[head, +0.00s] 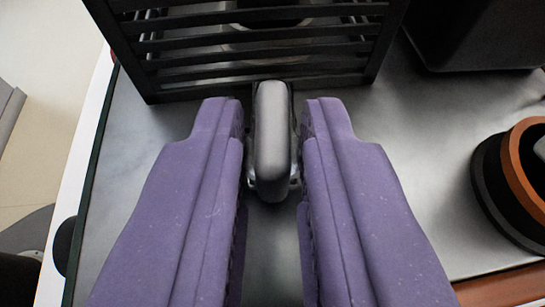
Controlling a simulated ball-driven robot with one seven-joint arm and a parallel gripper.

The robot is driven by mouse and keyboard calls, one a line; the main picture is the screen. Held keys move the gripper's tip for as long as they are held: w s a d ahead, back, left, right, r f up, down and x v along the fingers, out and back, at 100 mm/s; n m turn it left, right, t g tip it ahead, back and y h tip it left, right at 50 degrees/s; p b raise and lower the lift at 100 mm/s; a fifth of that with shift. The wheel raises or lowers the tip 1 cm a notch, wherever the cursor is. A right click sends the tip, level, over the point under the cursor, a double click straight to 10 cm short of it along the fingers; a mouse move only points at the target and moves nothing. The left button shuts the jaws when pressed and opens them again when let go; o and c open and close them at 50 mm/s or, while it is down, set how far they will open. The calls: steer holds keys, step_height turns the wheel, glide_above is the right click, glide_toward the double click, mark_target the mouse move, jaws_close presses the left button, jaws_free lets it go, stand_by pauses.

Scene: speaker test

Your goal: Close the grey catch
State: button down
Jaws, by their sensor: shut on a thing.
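The grey catch (272,150) is a rounded, upright-looking bar at the middle of the head view, just in front of a black slatted crate. My gripper (273,108) has two purple fingers, one on each side of the catch. It is shut on the catch, though a narrow dark gap seems to show beside each finger. The catch's lower mount is partly hidden by the fingers.
The black slatted crate (255,80) stands at the top, directly beyond the catch. A black box (475,35) is at the top right. Round black and orange-brown pieces (522,165) lie at the right. Bare grey surface (425,190) lies between. A pale floor shows at the left.

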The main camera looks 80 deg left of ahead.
steer(key=shift+w+n+g+b, duration=0.15)
steer(key=shift+n+g+b, duration=0.25)
steer(key=shift+n+g, duration=0.25)
steer(key=shift+g, duration=0.25)
steer(key=c, duration=1.2)
jaws_free()
steer(key=p+v, duration=0.1)
steer(key=v, duration=0.6)
steer(key=shift+d+p, duration=0.35)
steer(key=shift+d, duration=0.05)
steer(key=shift+r, duration=0.15)
